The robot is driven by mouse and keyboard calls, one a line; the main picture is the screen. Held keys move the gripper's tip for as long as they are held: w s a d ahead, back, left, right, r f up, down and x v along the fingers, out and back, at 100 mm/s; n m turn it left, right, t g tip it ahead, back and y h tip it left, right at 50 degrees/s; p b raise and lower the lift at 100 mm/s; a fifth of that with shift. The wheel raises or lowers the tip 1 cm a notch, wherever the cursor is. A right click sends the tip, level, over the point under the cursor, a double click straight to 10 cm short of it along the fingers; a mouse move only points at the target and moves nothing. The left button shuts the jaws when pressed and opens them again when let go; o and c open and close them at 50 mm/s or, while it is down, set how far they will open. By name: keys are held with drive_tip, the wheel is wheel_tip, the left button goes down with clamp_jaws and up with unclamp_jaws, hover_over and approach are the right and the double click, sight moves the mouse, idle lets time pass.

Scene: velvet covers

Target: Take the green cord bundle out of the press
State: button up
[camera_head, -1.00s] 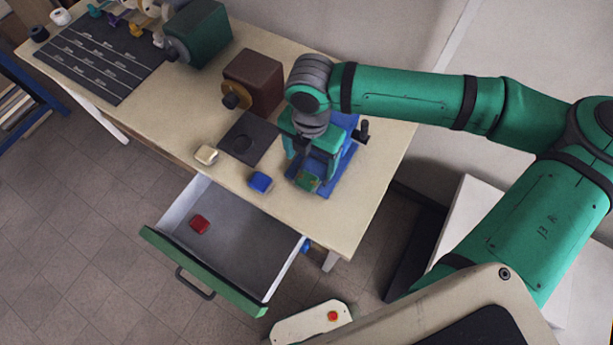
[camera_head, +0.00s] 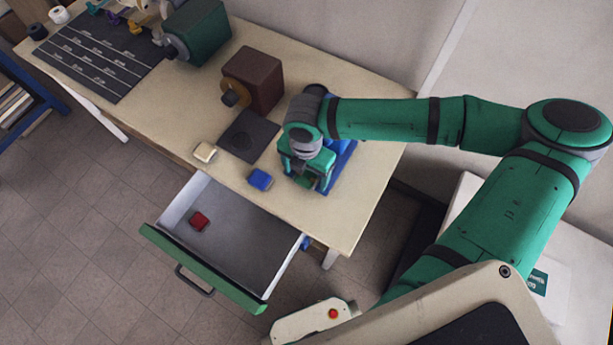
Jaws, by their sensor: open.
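The blue press (camera_head: 346,167) stands at the front right part of the table, partly covered by my arm. My gripper (camera_head: 307,183) is open and points down over the press, with its fingers low at the press's left front side. A small patch of green, likely the green cord bundle (camera_head: 304,181), shows between the fingers. Most of it is hidden by my gripper, and I cannot tell whether the fingers touch it.
A blue block (camera_head: 260,180) and a cream block (camera_head: 205,152) lie near the table's front edge. A dark mat (camera_head: 262,135) and a brown box (camera_head: 258,75) are to the left of my gripper. The open drawer (camera_head: 245,235) holds a red block (camera_head: 200,221).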

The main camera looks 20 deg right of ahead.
drive_tip(key=c, duration=1.2)
drive_tip(key=shift+c, duration=0.2)
drive_tip(key=shift+r, duration=0.1)
